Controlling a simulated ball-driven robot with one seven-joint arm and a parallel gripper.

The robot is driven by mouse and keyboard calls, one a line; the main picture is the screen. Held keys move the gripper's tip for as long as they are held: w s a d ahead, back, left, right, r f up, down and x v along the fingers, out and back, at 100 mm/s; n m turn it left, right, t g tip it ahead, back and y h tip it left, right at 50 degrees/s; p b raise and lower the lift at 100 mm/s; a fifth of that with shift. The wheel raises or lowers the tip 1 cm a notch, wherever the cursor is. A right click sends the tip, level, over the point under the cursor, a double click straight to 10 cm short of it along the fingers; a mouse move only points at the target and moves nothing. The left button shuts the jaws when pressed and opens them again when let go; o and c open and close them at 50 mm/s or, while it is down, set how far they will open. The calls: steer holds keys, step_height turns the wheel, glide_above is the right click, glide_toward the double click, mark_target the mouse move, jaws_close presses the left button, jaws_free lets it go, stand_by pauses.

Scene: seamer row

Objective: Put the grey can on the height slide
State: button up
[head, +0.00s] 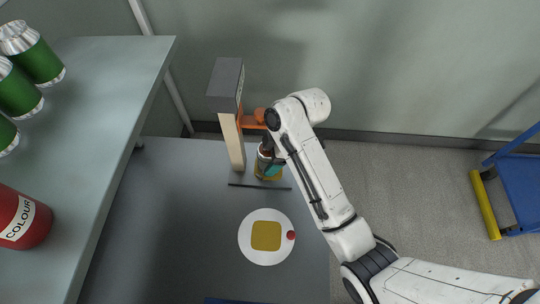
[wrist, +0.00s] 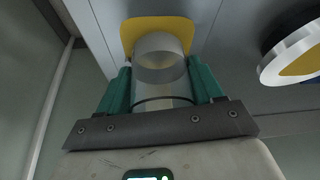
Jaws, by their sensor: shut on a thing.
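The height slide (head: 236,145) stands on the grey bench, with a cream column, a dark grey head, an orange arm and a flat base. A yellow pad lies on its base and also shows in the wrist view (wrist: 128,34). My gripper (head: 269,164) is at the base, right of the column and below the orange arm. Its teal fingers (wrist: 165,88) are shut on the grey can (wrist: 163,68), which is over the yellow pad. I cannot tell whether the can touches the pad. In the head view my gripper and arm mostly hide the can.
A round white plate (head: 252,251) with a yellow square and a red knob sits in front of the slide. A raised shelf (head: 110,130) at left holds several green cans (head: 36,62) and a red container (head: 22,220). A blue cart (head: 518,180) stands on the floor at right.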

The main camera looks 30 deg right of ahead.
steer(key=shift+f, duration=0.1)
steer(key=o, duration=1)
